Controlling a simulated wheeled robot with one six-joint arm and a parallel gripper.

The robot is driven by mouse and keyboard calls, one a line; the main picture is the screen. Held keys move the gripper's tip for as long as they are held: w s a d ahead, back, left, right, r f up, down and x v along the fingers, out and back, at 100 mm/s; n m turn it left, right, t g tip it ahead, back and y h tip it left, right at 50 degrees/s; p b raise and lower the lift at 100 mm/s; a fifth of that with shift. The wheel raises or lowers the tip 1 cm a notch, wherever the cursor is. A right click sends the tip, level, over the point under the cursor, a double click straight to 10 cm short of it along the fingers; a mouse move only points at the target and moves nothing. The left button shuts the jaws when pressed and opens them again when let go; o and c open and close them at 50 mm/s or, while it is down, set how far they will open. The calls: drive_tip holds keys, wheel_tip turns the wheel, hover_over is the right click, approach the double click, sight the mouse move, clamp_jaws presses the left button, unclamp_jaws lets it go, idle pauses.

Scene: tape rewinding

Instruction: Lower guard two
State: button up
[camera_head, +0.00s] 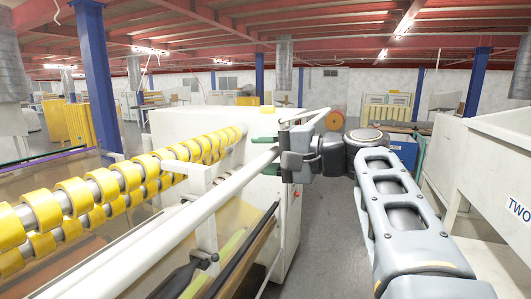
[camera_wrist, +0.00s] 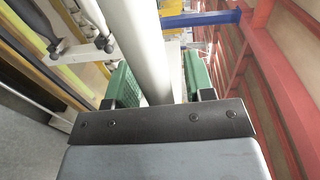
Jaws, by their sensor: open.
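A long white round bar (camera_head: 165,232) runs diagonally along the front of the tape machine, with a white bracket (camera_head: 205,205) on it; it looks like the guard's rail. My gripper (camera_head: 267,155) is at the bar's far end, its green-padded fingers on either side of the bar. In the wrist view the bar (camera_wrist: 148,45) passes between the fingers of my gripper (camera_wrist: 160,82). The jaws are open with the bar between them; whether a pad touches it I cannot tell. The bar's far end is partly hidden behind my gripper.
Yellow tape rolls (camera_head: 125,176) sit on shafts behind the bar. The white machine housing (camera_head: 180,125) stands behind them. At right, a pale machine (camera_head: 480,150) carries a sign reading TWO (camera_head: 518,208). Grey floor (camera_head: 322,220) is clear between the machines. A blue column (camera_head: 95,75) rises at left.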

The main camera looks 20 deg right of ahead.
clamp_jaws()
idle(0.3)
